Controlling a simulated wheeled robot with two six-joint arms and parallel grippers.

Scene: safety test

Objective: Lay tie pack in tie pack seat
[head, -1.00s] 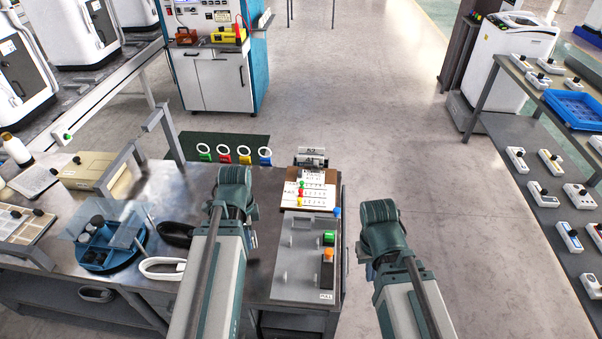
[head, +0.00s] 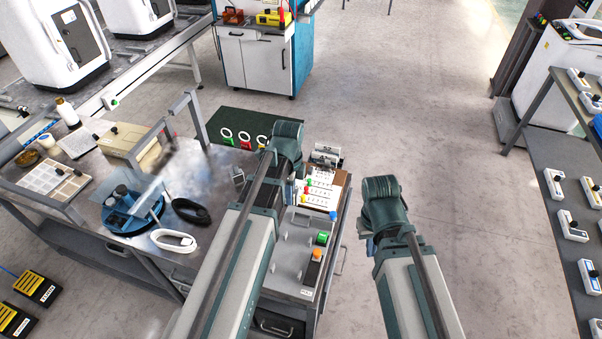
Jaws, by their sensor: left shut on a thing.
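My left gripper (head: 284,150) hangs over the workbench (head: 140,240), near its back edge and beside the brown board. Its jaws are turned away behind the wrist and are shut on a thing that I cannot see. My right gripper (head: 381,215) is off the bench's right side, above the floor. Its jaws are also hidden. I cannot pick out the tie pack or the tie pack seat.
A brown board with a white sheet (head: 318,192) and a grey panel with coloured buttons (head: 300,252) are at the bench's right. A blue round holder (head: 130,212), a white loop (head: 174,240) and a black loop (head: 190,211) are left.

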